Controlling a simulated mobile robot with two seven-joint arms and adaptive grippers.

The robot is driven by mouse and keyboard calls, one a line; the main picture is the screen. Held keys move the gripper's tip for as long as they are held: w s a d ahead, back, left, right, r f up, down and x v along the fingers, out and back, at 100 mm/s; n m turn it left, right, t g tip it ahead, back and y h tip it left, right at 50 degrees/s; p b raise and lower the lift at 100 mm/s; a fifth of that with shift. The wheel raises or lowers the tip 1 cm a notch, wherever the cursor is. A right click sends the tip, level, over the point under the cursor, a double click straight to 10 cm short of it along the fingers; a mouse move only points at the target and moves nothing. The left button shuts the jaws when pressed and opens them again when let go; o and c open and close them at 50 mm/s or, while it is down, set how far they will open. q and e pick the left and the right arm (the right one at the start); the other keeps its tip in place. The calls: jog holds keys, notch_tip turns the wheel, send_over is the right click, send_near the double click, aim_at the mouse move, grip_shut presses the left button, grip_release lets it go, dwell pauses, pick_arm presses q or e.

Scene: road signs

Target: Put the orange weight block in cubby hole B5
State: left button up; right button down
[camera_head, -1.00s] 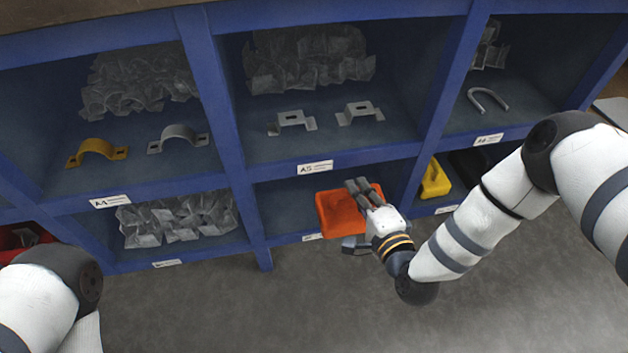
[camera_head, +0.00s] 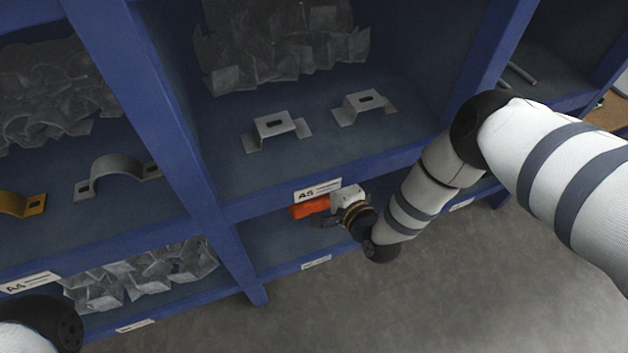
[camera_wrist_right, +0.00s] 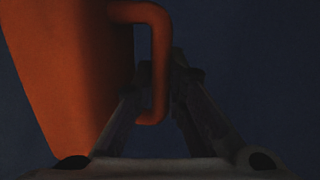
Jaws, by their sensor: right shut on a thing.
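The orange weight block (camera_head: 311,207) is in the opening below the A5 label in the head view, mostly hidden by the shelf edge and my right gripper. My right gripper (camera_head: 330,217) reaches into this cubby. In the right wrist view the block (camera_wrist_right: 75,70) fills the left side, and its handle (camera_wrist_right: 158,60) sits at the fingers of my right gripper (camera_wrist_right: 170,85), which is shut on it. The cubby's own label (camera_head: 316,262) is on its lower front edge, too small to read. Of my left arm, only a link shows at the lower left; its gripper is out of view.
The blue shelf edge with the A5 label (camera_head: 318,190) runs just above my right gripper. A blue upright (camera_head: 235,262) stands left of the cubby. Grey brackets (camera_head: 275,128) lie on the shelf above. Crumpled grey pieces (camera_head: 150,275) fill the cubby to the left. The floor (camera_head: 400,310) is clear.

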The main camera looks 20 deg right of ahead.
jog(key=shift+w+f+b, duration=0.1)
jog(key=shift+f+b, duration=0.65)
jog(key=shift+f, duration=1.05)
jog(key=shift+f, duration=0.15)
jog(key=c, duration=1.6)
grip_release()
jog(key=shift+c, duration=0.2)
jog(key=p+v, duration=0.4)
jog(key=v, duration=0.8)
